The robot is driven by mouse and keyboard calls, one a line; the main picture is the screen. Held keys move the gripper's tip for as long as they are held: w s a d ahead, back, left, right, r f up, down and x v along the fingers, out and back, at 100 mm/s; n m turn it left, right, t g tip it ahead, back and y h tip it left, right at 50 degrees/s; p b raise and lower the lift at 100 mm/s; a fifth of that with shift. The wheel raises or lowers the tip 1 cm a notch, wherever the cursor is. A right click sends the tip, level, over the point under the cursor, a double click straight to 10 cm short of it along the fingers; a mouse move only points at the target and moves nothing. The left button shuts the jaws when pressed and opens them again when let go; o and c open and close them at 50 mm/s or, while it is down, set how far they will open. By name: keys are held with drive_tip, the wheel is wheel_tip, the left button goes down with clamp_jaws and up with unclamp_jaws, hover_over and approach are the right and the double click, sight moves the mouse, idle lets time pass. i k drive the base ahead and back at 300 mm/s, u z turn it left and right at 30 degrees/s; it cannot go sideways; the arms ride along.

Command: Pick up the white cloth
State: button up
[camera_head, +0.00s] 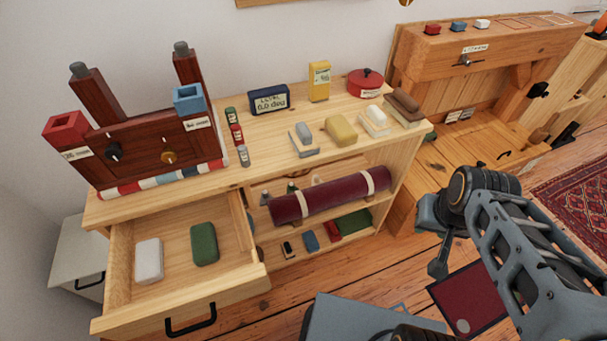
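A white, rounded, folded-looking piece (149,260), which looks like the white cloth, lies in the left part of the open drawer (186,289) at lower left. A green piece (204,244) of similar shape lies to its right, apart from it. My arm is at the right of the view. The grey end part that looks like my gripper (436,238) is over the floor, right of the dresser and well away from the drawer. I see nothing held in it. Its fingers are not clear enough to show whether they are open.
The dresser top (275,152) holds a dark red wooden frame (150,142), a yellow box (319,80), a red pot (365,83) and several blocks and brushes. A maroon roll (330,195) lies on its shelf. A wooden bench (480,60) stands at right.

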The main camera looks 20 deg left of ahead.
sight(149, 268)
drive_tip(key=u, duration=2.15)
drive_tip(key=k, duration=0.2)
drive_tip(key=u, duration=0.8)
drive_tip(key=i, duration=0.75)
drive_tip(key=z, duration=0.15)
